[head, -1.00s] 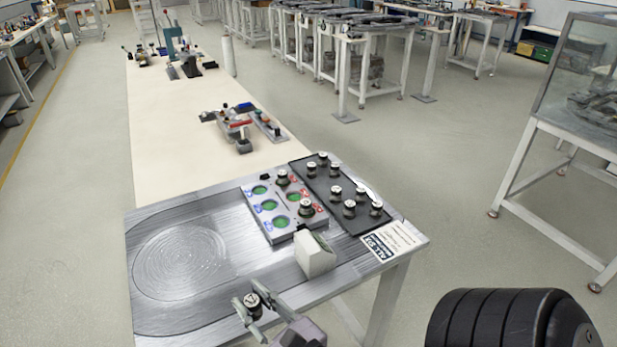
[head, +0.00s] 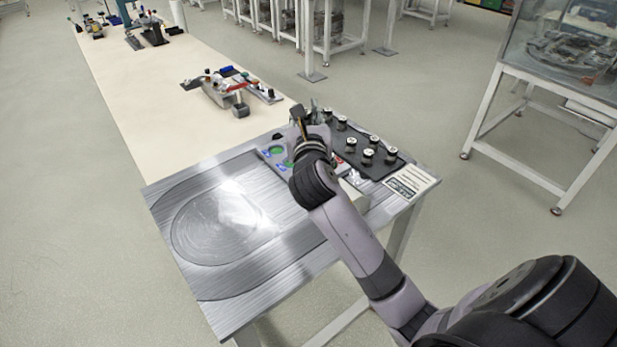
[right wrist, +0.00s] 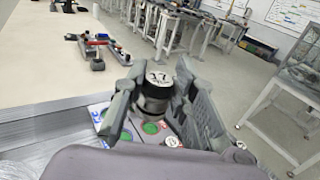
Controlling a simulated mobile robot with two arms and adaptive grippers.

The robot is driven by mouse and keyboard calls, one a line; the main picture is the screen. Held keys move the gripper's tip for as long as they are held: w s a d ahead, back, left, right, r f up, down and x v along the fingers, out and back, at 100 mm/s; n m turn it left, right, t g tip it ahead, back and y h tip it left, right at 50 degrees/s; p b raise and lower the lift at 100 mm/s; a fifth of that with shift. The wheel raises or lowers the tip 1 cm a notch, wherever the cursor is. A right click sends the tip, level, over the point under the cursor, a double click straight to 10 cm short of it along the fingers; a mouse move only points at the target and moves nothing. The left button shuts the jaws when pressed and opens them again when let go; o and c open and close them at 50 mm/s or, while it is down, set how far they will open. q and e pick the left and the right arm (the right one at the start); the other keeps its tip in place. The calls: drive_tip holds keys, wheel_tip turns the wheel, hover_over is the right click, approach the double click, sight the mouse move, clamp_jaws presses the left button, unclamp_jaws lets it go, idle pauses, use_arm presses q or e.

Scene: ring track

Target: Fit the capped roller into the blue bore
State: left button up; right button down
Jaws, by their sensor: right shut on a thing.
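My right gripper (right wrist: 160,95) is shut on a capped roller (right wrist: 158,82), a dark cylinder with a pale, marked top. It stands roughly upright between the two grey fingers in the right wrist view. In the head view my right gripper (head: 308,118) is above the far part of the grey bore block (head: 267,152), and my arm hides much of that block. Green-floored bores with blue labels show at the block's left side in the head view. In the right wrist view green bores (right wrist: 152,128) lie below the held roller, with blue and red labels beside them. The roller is apart from them. My left gripper is out of view.
A black tray (head: 392,166) with several capped rollers lies right of the block. A white box is mostly hidden behind my arm. The ring track (head: 215,222) on the metal table's left is clear. A long cream table (head: 150,100) with tools extends behind.

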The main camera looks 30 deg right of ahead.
drive_tip(key=shift+w+d+r, duration=0.25)
drive_tip(key=shift+d+r, duration=0.05)
drive_tip(key=shift+r, duration=0.15)
drive_tip(key=shift+w+d+r, duration=0.25)
drive_tip(key=shift+r, duration=0.2)
drive_tip(key=shift+w+d+r+m+h, duration=0.15)
drive_tip(key=shift+w+r+m+h, duration=0.05)
drive_tip(key=shift+r+m+h, duration=0.1)
wheel_tip(320, 180, down, 15)
drive_tip(key=b, duration=0.3)
drive_tip(key=shift+r, duration=0.15)
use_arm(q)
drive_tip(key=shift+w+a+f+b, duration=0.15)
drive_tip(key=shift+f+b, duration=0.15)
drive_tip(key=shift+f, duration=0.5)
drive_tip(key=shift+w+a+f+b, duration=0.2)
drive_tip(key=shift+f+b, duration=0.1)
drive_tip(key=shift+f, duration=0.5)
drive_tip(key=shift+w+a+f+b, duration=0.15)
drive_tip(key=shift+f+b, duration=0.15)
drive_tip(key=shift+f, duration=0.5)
use_arm(e)
drive_tip(key=shift+f, duration=2.5)
drive_tip(key=shift+d, duration=0.1)
drive_tip(key=shift+f, duration=0.15)
drive_tip(key=c, duration=1.3)
unclamp_jaws()
drive_tip(key=shift+g, duration=0.3)
